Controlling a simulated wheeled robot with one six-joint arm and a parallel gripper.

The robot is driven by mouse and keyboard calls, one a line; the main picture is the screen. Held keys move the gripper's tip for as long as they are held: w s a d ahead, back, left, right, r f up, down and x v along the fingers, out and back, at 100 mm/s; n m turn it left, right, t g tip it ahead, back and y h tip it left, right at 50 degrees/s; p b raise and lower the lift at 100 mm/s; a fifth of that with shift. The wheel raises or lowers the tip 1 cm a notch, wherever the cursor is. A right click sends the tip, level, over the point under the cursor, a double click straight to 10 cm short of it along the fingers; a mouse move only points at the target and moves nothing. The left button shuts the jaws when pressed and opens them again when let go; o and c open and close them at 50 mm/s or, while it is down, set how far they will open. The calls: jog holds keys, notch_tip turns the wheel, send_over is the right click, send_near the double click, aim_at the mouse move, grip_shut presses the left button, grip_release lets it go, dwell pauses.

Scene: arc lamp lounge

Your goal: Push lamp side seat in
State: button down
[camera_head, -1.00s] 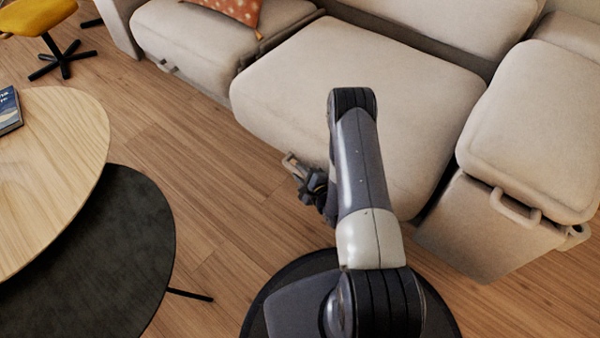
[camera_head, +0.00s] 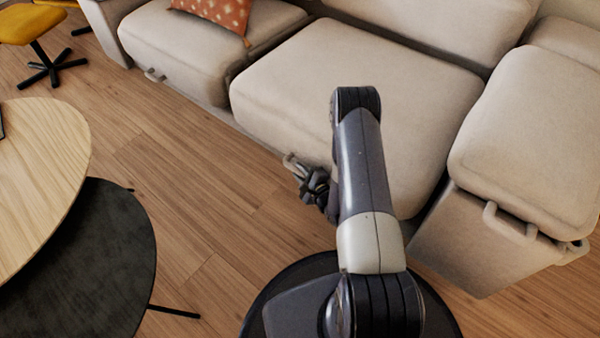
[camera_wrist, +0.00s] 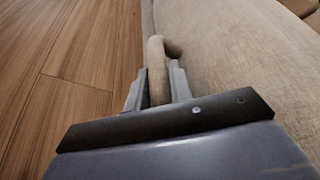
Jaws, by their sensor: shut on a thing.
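A beige sofa seat (camera_head: 350,90) in the middle of the head view juts out past the seat to its left. My gripper (camera_head: 296,168) is low at its front edge, and my arm covers part of that front. In the wrist view my gripper (camera_wrist: 157,88) is shut on a beige bar handle (camera_wrist: 156,62). The handle is fixed to the seat front (camera_wrist: 215,50), which fills the right of that view. No lamp shows in these frames.
The left seat (camera_head: 200,45) bears an orange cushion (camera_head: 218,12). A right sofa section (camera_head: 530,140) has its own handle (camera_head: 510,223). A wooden table (camera_head: 40,170) and dark round table (camera_head: 90,260) stand at left. Wood floor (camera_head: 190,180) lies clear between the tables and sofa.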

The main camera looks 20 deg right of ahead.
jog(key=c, duration=1.3)
grip_release()
jog(key=shift+w+d+f, duration=0.1)
jog(key=shift+w+d, duration=0.05)
jog(key=shift+d, duration=0.15)
jog(key=shift+a, duration=0.1)
jog(key=shift+s+d+r+p, duration=0.2)
jog(key=shift+s+p, duration=0.1)
jog(key=shift+s, duration=0.25)
jog(key=p+v, duration=0.3)
jog(key=v, duration=0.6)
jog(key=shift+s, duration=0.35)
jog(key=shift+w, duration=0.1)
